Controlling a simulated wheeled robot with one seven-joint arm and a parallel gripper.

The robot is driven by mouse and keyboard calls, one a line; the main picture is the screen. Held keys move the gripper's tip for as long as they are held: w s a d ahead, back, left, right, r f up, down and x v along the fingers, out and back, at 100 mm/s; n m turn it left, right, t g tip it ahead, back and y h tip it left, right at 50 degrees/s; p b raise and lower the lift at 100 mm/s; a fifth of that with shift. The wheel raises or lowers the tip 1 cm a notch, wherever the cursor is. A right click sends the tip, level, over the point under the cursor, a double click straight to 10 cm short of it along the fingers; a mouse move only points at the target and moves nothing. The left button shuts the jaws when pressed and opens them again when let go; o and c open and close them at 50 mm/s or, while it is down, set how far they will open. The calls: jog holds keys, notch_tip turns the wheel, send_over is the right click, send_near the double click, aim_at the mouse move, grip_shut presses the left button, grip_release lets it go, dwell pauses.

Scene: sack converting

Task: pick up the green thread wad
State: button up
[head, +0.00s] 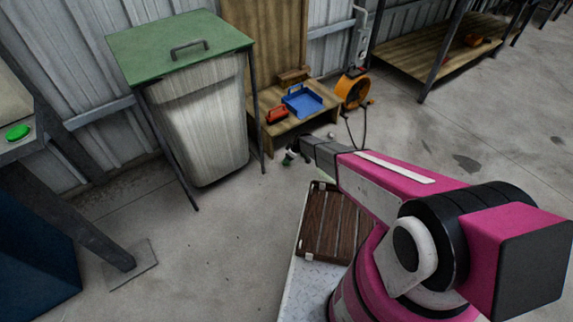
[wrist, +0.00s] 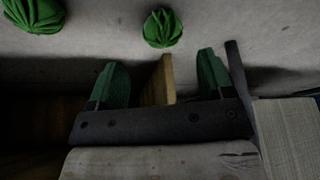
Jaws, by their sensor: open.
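Two green ribbed wads show in the wrist view. One green thread wad (wrist: 162,28) lies on the grey floor beyond the fingertips, roughly in line with the gap between them. Another green wad (wrist: 34,15) is at the upper left, cut by the frame edge. My gripper (wrist: 160,62) is open, its two green-padded fingers apart and touching neither wad. In the head view my gripper (head: 290,157) is low, in front of the small wooden bench; I cannot make out the wads there.
A wooden piece (wrist: 160,82) shows between my fingers in the wrist view. The wooden bench (head: 311,120) holds a blue tray (head: 302,101) and a red item (head: 277,115). Floor at front left is clear.

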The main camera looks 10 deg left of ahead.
jog(key=shift+x, duration=3.15)
jog(key=shift+s+a, duration=0.15)
jog(key=shift+r, duration=0.1)
jog(key=shift+c, duration=0.3)
jog(key=c, duration=1)
jog(key=shift+o, duration=0.2)
